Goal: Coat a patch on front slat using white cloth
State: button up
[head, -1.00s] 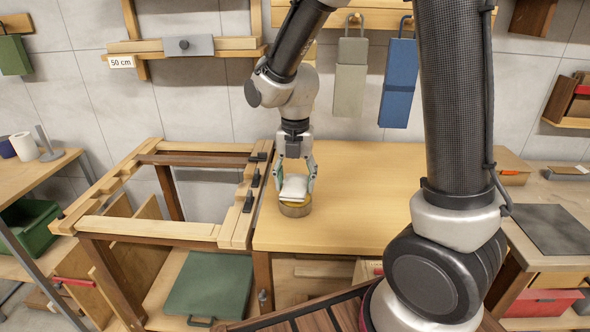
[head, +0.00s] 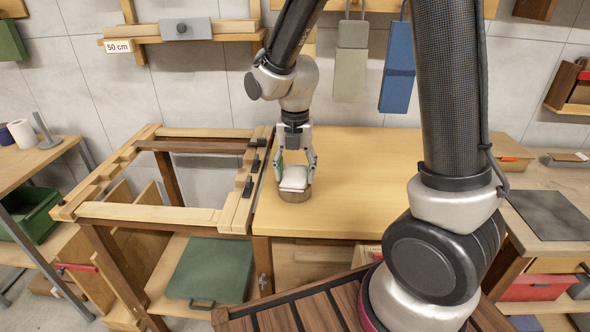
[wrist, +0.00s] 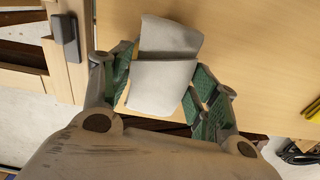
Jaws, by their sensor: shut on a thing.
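The white cloth (head: 293,178) is folded and pinched between the fingers of my gripper (head: 295,168). In the wrist view the cloth (wrist: 165,65) shows as a pale folded pad between the green finger pads of my gripper (wrist: 163,88). The cloth is right over a round, wooden-looking pot (head: 295,195) on the bench and hides its top. I cannot tell whether the cloth touches what is inside. The front slat (head: 150,215) is the pale board along the near side of the open wooden frame, left of my gripper.
The bench top (head: 365,180) is clear right of the pot. Dark clamps (head: 248,186) stand on the frame's right side, close to my gripper. A green case (head: 210,270) lies on the shelf below. Grey (head: 350,62) and blue (head: 397,80) items hang on the wall behind.

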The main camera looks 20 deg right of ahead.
aim_at(295, 171)
jog(key=shift+f, duration=0.6)
dwell(1.1)
jog(key=shift+r, duration=3.55)
